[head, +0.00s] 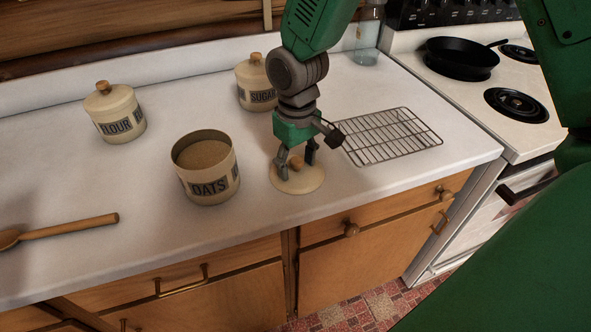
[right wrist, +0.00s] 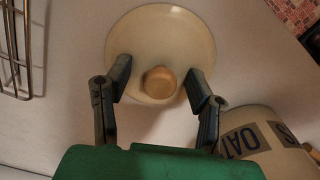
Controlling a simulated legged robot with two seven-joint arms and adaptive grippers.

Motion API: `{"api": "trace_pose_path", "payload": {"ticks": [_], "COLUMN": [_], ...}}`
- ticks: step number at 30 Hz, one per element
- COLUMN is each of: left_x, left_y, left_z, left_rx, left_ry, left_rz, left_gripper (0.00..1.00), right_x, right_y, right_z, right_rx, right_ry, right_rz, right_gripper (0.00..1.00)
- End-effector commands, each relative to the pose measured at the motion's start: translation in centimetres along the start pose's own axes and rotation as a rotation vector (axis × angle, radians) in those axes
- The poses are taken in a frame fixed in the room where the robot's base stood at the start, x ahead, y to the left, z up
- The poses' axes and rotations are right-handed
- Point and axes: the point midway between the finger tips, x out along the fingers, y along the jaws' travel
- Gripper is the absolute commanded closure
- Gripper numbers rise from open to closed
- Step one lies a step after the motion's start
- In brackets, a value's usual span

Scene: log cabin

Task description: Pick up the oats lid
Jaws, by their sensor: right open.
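The oats lid (head: 304,183) is a round cream disc with a wooden knob, lying flat on the white counter right of the open oats canister (head: 211,186). My right gripper (head: 297,170) is directly above the lid with its fingers pointing down. In the right wrist view the lid (right wrist: 160,35) lies ahead, and the gripper (right wrist: 159,82) is open with one finger on each side of the wooden knob (right wrist: 159,81). The fingers look apart from the knob. My left gripper is not in view.
A wire rack (head: 388,136) lies right of the lid. The sugar canister (head: 256,84) and flour canister (head: 115,113) stand behind, both lidded. A wooden spoon (head: 68,228) lies at left. A stove with a black pan (head: 461,58) is at right. The counter's front edge is close.

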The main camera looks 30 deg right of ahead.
Motion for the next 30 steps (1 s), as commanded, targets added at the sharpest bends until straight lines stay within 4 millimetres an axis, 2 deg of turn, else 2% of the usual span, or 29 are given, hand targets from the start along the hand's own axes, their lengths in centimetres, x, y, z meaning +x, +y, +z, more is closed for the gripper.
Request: {"api": "trace_pose_path", "payload": {"ticks": [5, 9, 20, 23, 30], "left_x": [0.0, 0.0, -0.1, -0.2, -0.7], "left_y": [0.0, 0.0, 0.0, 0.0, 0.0], "left_z": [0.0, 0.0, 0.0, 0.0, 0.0], "left_rx": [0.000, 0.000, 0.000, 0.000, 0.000], "left_ry": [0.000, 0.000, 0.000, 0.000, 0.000], "left_rz": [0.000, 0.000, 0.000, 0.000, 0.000], "left_gripper": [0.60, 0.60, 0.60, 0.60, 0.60], "right_x": [-0.1, -0.1, -0.3, -1.4, -6.3], "right_y": [0.0, 0.0, 0.0, 0.0, 0.0], "right_z": [0.1, 0.0, 0.0, -0.1, -0.1], "right_rx": [0.000, 0.000, 0.000, 0.000, -0.001], "right_ry": [0.000, 0.000, 0.000, 0.002, 0.005], "right_rz": [0.000, 0.000, 0.000, 0.000, 0.000], "right_gripper": [0.51, 1.00, 1.00, 1.00, 1.00]}}
